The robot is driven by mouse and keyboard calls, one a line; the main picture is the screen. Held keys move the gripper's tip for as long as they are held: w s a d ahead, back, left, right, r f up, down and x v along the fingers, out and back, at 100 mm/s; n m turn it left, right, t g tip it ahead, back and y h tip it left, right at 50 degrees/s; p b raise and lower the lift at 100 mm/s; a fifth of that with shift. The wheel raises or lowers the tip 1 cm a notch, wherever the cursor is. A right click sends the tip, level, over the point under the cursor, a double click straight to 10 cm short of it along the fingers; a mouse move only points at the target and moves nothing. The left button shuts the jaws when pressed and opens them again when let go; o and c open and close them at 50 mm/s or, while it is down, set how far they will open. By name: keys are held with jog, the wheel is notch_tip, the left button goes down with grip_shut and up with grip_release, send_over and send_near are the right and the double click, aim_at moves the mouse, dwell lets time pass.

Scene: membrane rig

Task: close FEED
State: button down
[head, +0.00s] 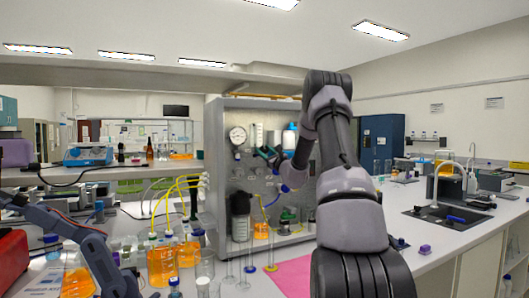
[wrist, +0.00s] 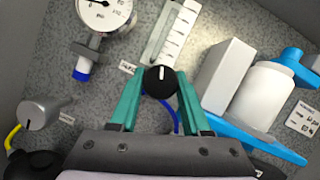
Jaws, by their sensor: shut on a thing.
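My gripper (wrist: 160,90) has its two teal fingers on either side of a round black knob (wrist: 161,74) below the flow column in the wrist view. It is shut on this knob. A white mark on the knob's face points up, roughly along the column. A small label (wrist: 127,68) sits left of the knob, too blurred to read, so I cannot tell by it whether this is FEED. In the head view my gripper (head: 268,154) is at the grey rig panel (head: 213,135), and my arm hides part of the panel; the knob is not clear there.
A pressure gauge (wrist: 103,10) is at upper left, and a white scaled flow column (wrist: 172,35) stands above the knob. A grey knob (wrist: 38,112) is at left. A white bottle (wrist: 262,96) on a blue holder is close on the right. Glassware stands before the rig.

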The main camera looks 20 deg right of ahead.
jog(key=shift+f+m+t+h, duration=0.15)
jog(key=shift+m+h, duration=0.6)
jog(key=shift+m, duration=0.7)
jog(key=shift+r+m+t+h, duration=0.15)
jog(key=shift+m+h, duration=0.6)
jog(key=shift+m, duration=0.7)
jog(key=shift+f, duration=0.1)
jog(key=shift+c, duration=2.1)
grip_release()
jog(key=shift+s, duration=0.1)
jog(key=v, duration=1)
jog(key=shift+s, duration=0.3)
jog(key=shift+a, duration=0.1)
